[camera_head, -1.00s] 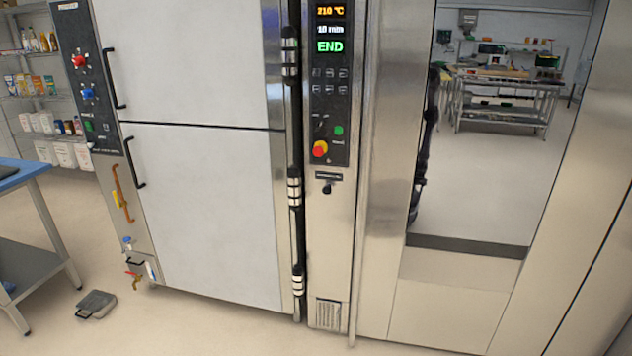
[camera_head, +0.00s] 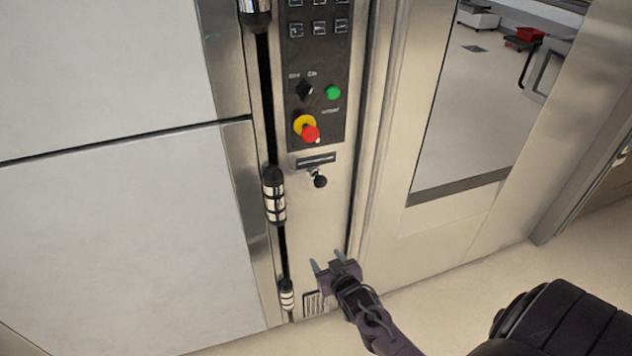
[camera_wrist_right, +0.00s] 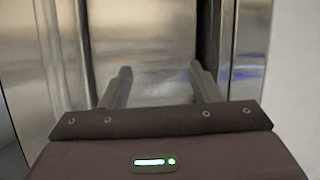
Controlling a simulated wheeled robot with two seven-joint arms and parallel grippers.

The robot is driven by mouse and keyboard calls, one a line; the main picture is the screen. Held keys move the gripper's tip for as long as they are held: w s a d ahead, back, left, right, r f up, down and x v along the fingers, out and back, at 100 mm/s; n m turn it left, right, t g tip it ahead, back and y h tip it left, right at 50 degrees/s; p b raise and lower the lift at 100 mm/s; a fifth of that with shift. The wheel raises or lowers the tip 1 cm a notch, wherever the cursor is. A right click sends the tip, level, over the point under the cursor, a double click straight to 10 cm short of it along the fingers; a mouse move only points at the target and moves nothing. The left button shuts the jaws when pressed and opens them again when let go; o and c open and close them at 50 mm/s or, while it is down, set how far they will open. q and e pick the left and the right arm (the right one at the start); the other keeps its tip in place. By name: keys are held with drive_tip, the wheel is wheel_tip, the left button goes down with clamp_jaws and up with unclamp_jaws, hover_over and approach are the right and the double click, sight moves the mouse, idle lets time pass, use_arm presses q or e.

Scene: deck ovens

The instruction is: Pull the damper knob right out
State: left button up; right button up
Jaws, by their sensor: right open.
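The damper knob (camera_head: 320,181) is a small black ball on a short stem, just under a dark label plate (camera_head: 315,161) on the narrow steel panel. My right gripper (camera_head: 326,262) is open and empty, well below the knob and in front of the lower part of the same panel. In the right wrist view its two fingers (camera_wrist_right: 160,82) stand apart with bare steel panel beyond them. The knob does not show in that view. My left gripper is not in view.
Above the knob are a red and yellow emergency button (camera_head: 308,130), a green button (camera_head: 333,92) and a black switch (camera_head: 304,90). A black and silver hinge (camera_head: 274,195) stands left of the panel. A glazed door (camera_head: 490,100) is to the right.

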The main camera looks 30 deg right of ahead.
drive_tip(key=w+d+r+t, duration=0.1)
drive_tip(key=w+r+t, duration=0.15)
drive_tip(key=r, duration=0.55)
drive_tip(key=m+t+h, duration=0.1)
drive_tip(key=h, duration=0.1)
approach(322, 184)
drive_tip(key=x, duration=0.9)
drive_tip(key=shift+w+p, duration=0.3)
drive_tip(key=shift+x, duration=0.75)
drive_tip(key=shift+c, duration=0.5)
